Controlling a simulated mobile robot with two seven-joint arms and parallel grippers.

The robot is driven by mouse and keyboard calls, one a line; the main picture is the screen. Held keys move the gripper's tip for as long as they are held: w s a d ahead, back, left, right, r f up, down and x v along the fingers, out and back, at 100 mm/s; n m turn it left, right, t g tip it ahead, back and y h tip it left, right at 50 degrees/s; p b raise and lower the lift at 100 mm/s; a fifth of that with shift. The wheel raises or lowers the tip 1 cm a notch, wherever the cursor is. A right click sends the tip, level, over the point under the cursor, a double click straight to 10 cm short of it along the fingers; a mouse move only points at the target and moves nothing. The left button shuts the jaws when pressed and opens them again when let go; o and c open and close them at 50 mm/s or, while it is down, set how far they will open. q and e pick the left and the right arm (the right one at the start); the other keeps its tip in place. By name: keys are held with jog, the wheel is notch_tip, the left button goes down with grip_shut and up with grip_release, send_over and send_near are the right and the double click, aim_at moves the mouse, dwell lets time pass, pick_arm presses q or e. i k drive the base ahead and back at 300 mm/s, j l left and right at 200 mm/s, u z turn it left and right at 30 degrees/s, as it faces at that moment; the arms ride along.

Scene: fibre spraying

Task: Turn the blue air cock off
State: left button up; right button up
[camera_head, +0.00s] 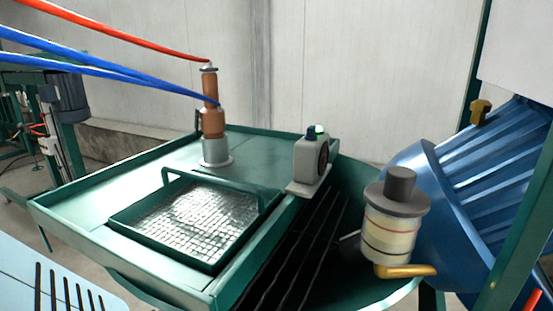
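I cannot clearly make out a blue air cock. Two blue hoses (115,72) come in from the upper left, and one reaches a copper-coloured spray unit (211,121) standing upright on a grey base on the green table. A grey box (309,158) at the table's right edge has a small green knob or light (316,130) on top with a small dark bluish part beside it, too small to identify. Neither of my grippers is in view.
The green table (95,205) holds a handled tray (235,265) with a grid of silvery material. A pale cylinder (389,232) with a yellow-orange handle (405,271) stands at right, before a large blue ribbed drum (490,180). A red hose (125,36) crosses the upper left.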

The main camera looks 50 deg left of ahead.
aim_at(310, 136)
jog(key=u, duration=1.2)
